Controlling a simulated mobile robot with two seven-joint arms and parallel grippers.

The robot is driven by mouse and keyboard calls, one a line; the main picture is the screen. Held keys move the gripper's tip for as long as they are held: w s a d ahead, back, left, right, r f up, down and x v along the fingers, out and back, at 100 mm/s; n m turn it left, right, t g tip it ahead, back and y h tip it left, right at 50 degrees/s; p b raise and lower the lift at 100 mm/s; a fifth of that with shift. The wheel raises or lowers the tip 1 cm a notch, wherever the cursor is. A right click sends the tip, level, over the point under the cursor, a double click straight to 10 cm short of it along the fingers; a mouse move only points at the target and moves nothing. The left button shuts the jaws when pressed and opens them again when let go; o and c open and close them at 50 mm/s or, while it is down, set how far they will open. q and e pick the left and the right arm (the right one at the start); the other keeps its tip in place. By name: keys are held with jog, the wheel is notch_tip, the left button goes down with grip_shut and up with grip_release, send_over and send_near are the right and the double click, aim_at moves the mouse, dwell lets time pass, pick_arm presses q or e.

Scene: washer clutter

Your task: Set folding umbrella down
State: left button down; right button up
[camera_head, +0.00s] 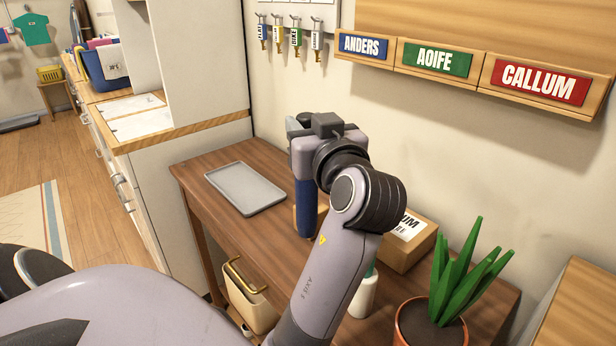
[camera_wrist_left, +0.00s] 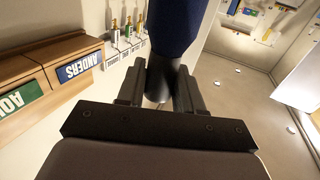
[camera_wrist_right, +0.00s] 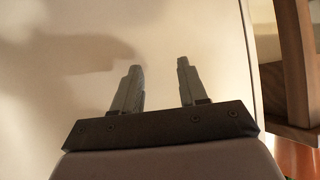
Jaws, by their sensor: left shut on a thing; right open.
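The folding umbrella (camera_head: 306,207) is a dark blue, slim bundle that hangs upright below my left gripper (camera_head: 303,150), over the brown table. In the left wrist view the fingers are shut on its dark end (camera_wrist_left: 158,78), and the blue part (camera_wrist_left: 174,26) extends beyond them. In the head view the arm hides the fingertips. I cannot tell how far its lower end is from the tabletop. My right gripper (camera_wrist_right: 162,88) is open and empty in the right wrist view, in front of a pale surface. It is not visible in the head view.
A shallow grey tray (camera_head: 246,189) lies empty on the table (camera_head: 205,166), left of the umbrella. A cardboard box (camera_head: 402,250), a white bottle (camera_head: 364,297) and a potted plant (camera_head: 452,285) stand to the right. Name-labelled shelf bins (camera_head: 432,58) and hanging keys (camera_head: 278,32) are on the wall.

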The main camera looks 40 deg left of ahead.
pick_arm(q)
notch_tip(320, 180, down, 3)
jog(key=shift+f, duration=0.2)
notch_tip(320, 180, down, 5)
jog(key=shift+r+b, duration=0.2)
jog(key=shift+b, duration=0.1)
jog(key=shift+f, duration=0.1)
jog(key=shift+f+b, duration=0.2)
jog(key=shift+b, duration=0.1)
jog(key=c, duration=0.7)
grip_release()
jog(key=shift+r, duration=0.1)
jog(key=shift+c, duration=0.2)
